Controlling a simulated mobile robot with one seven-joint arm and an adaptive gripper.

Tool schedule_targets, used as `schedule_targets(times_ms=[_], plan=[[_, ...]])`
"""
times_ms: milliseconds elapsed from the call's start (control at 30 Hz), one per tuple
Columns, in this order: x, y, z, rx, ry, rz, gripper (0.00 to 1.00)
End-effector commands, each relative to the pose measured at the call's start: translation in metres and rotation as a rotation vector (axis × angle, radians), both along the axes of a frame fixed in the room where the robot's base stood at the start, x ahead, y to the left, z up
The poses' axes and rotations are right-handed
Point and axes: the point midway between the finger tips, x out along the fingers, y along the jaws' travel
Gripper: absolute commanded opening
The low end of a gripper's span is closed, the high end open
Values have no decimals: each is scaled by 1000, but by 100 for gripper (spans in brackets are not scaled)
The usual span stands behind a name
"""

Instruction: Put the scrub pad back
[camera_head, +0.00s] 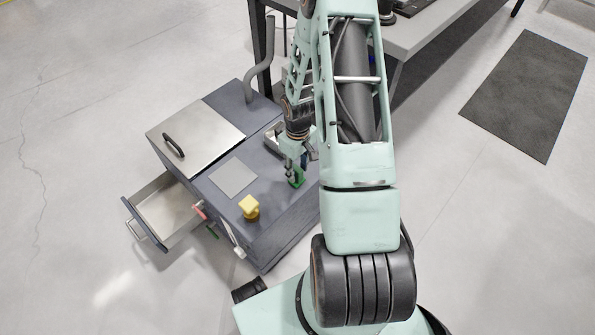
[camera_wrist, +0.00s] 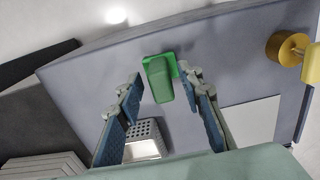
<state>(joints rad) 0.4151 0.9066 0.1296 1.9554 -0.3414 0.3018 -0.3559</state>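The green scrub pad, a block on a thin, brighter green base, is on the grey top of the cart (camera_head: 285,213) in the head view (camera_head: 297,179). In the wrist view it shows ahead of the fingers, around their tips (camera_wrist: 158,85). My gripper (camera_head: 291,170) points down at the pad from above; in the wrist view its two fingers (camera_wrist: 163,86) are spread, one on each side of the pad's line. I see a gap on both sides, with no clear contact. The arm hides part of the cart top.
A yellow block on a brass-coloured base (camera_head: 250,208) and a flat grey square (camera_head: 233,178) are on the cart top. A perforated metal holder (camera_wrist: 146,130) lies beside the left finger. A drawer (camera_head: 165,211) stands open at left. A table (camera_head: 420,32) stands behind.

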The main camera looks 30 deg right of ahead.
Motion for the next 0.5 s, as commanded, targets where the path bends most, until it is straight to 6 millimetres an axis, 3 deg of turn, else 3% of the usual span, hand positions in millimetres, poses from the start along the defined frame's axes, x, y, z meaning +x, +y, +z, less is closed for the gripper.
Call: schedule_targets(times_ms=[33,200,500], plan=[[1,-1,15,-1,-3,-1,34],[1,0,54,-1,-3,-1,34],[0,0,98,0,-1,-1,34]])
